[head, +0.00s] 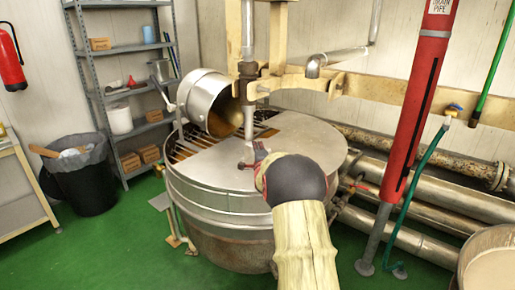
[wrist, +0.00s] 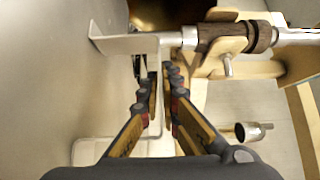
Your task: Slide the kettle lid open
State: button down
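The kettle (head: 215,215) is a large round steel vessel with a rusty lower part. Its flat grey lid (head: 305,138) covers the front and right of the top; slats show at the back left. My gripper (head: 258,158) is low over the middle of the lid, beside a small pale bracket-like part (head: 246,163). In the wrist view, my gripper (wrist: 163,75) has its fingers close together with a narrow gap. A bent metal plate (wrist: 130,43) lies just beyond the tips, with a thin pale strip between them. Whether the fingers touch it is unclear.
A tilted steel drum (head: 205,97) and a vertical shaft (head: 247,45) stand over the kettle behind my gripper. A red pipe (head: 415,110) and horizontal pipes (head: 430,180) are at the right. A black bin (head: 85,185) stands left. Green floor (head: 130,250) is open at front left.

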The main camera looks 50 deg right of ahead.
jog(key=shift+f, duration=0.1)
jog(key=shift+s, duration=0.5)
jog(key=s+d+p, duration=0.2)
jog(key=s, duration=2.2)
jog(key=shift+s, duration=0.3)
jog(key=c, duration=2)
grip_release()
jog(key=shift+w+d, duration=0.1)
jog(key=shift+c, duration=0.2)
jog(key=v, duration=1.2)
